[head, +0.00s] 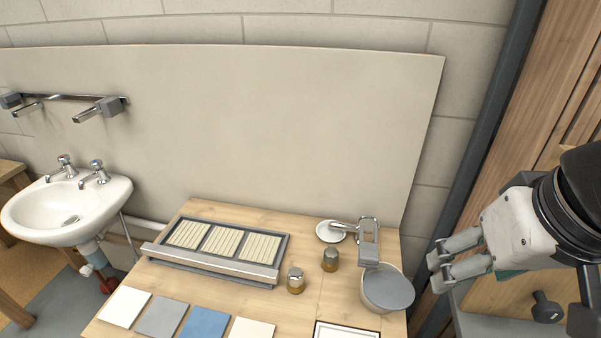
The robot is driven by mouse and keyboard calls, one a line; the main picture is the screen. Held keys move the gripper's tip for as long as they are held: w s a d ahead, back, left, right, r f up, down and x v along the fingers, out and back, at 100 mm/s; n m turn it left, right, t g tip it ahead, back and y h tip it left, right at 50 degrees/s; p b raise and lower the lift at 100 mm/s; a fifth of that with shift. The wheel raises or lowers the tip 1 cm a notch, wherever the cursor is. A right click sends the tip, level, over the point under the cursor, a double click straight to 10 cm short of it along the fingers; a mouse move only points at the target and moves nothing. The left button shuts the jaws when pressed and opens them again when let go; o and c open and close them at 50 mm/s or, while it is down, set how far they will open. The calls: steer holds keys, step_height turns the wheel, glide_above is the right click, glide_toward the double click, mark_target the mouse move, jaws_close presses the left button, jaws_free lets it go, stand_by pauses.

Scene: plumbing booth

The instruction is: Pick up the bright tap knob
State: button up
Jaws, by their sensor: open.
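Two small knob-like pieces with metal tops and brass-coloured lower parts stand upright on the wooden table. The nearer one, the brighter knob (296,280), has a shiny silvery top and stands in front of the tray's right end. The other, a duller knob (330,260), stands behind it to the right and has a greyer top. Which one the task means is not certain, but the nearer looks brighter. My gripper (436,271) is open and empty at the right, off the table's right edge, apart from both knobs.
A grey-lidded round pot (387,289) with an upright grey bracket (369,245) stands between the knobs and my gripper. A white dish (331,231) with a chrome spout lies behind. A slatted tray (210,267) is left; sample tiles (205,325) lie in front.

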steer(key=w+a+m+g, duration=0.1)
steer(key=w+a+m, duration=0.25)
steer(key=w, duration=0.45)
steer(key=m+g+p, duration=0.2)
steer(key=m+g, duration=0.1)
steer(key=m, duration=1.1)
glide_above(295, 272)
step_height(295, 272, down, 22)
steer(key=f, duration=0.1)
steer(key=shift+n, duration=0.25)
step_height(295, 272, down, 13)
steer(key=shift+f+p, duration=0.1)
steer(key=shift+p, duration=0.55)
steer(key=c, duration=1.3)
